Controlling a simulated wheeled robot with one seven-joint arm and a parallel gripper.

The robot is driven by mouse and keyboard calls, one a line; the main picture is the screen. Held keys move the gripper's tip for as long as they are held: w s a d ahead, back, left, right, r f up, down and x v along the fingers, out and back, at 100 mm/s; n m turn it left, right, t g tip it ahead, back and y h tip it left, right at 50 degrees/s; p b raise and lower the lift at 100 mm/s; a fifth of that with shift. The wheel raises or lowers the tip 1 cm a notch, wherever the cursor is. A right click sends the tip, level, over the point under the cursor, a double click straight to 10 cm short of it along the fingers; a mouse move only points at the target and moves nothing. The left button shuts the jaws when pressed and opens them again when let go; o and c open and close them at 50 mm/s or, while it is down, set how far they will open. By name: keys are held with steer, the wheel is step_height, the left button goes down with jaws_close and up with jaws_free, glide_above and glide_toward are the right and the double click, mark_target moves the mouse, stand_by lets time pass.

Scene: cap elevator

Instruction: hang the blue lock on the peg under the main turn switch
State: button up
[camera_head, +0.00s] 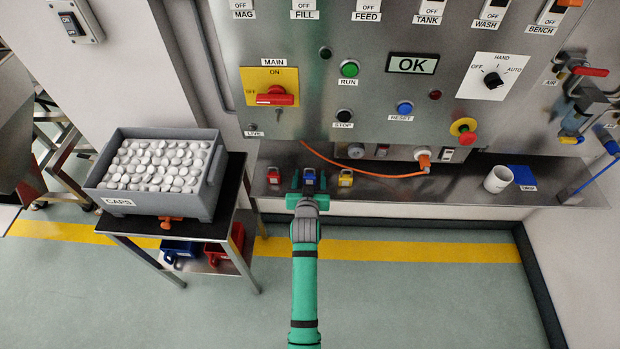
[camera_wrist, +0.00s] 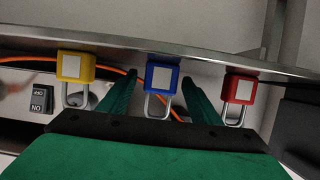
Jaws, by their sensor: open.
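The blue lock (camera_head: 310,178) stands on the steel shelf between a red lock (camera_head: 273,176) and a yellow lock (camera_head: 345,178). In the wrist view the blue lock (camera_wrist: 161,78) lies between the two green fingers of my gripper (camera_wrist: 155,90), its shackle toward the palm. My gripper (camera_head: 309,182) is open around it, with gaps on both sides. The main turn switch (camera_head: 274,95) has a red handle on a yellow plate, turned level toward OFF. The peg (camera_head: 278,116) juts from the panel below it and looks bare.
An orange cable (camera_head: 370,173) curves along the panel behind the locks. A white mug (camera_head: 497,180) and a blue card (camera_head: 523,175) are on the shelf's right. A grey crate of caps (camera_head: 150,207) stands on a side table at left.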

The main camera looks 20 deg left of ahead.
steer(key=shift+c, duration=0.4)
steer(key=c, duration=1.1)
steer(key=shift+w+r, duration=0.1)
steer(key=shift+r, duration=0.45)
step_height(320, 180, up, 3)
steer(key=shift+a+f, duration=0.1)
steer(key=shift+f, duration=0.05)
steer(key=s+a+r, duration=0.5)
steer(key=s+r, duration=0.4)
steer(key=s, duration=0.4)
